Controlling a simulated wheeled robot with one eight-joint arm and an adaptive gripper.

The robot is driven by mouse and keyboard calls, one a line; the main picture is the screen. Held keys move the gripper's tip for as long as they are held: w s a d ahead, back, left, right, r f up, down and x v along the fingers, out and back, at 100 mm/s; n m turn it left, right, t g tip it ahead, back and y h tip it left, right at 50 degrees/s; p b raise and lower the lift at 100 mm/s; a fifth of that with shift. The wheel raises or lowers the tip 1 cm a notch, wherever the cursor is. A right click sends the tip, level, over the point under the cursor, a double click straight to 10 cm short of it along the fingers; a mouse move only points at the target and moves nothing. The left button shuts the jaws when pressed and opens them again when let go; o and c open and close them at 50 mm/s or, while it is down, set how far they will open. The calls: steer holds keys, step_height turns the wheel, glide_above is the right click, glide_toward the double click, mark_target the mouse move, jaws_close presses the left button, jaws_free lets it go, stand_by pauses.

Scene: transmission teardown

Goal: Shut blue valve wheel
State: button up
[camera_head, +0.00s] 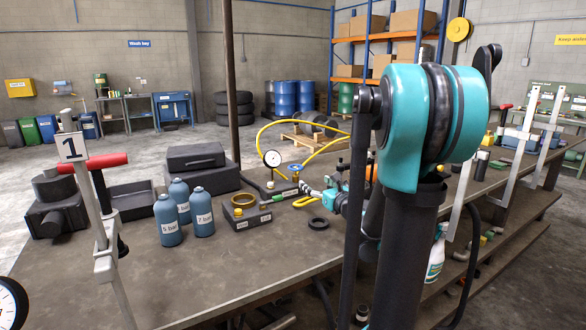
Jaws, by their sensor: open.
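The blue valve wheel (297,167) sits on top of a small valve on the workbench, in the middle of the head view. It stands just right of a white round gauge (272,158), and a yellow hose runs near it. My gripper (306,187) is open, small in the picture, just right of and below the wheel. My arm's teal and dark links come in from the right and hide part of the bench behind it. I cannot tell whether the fingers touch the wheel or its valve.
Blue bottles (168,220) and a block with a brass ring (244,205) stand left of the valve. A black ring (319,223) lies in front of it. The front of the bench (210,270) is clear.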

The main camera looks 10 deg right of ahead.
mark_target(296, 166)
steer(key=x, duration=1.6)
steer(key=shift+a+f, duration=0.1)
steer(key=shift+c, duration=0.6)
steer(key=c, duration=1.1)
steer(key=shift+o, duration=0.2)
steer(key=shift+h, duration=0.3)
steer(key=shift+a+m+t+h, duration=0.1)
steer(key=shift+m+t+h, duration=0.2)
steer(key=shift+m+h, duration=1.75)
steer(key=shift+h, duration=0.7)
steer(key=shift+m+h, duration=0.95)
steer(key=shift+h, duration=0.7)
steer(key=shift+d, duration=0.25)
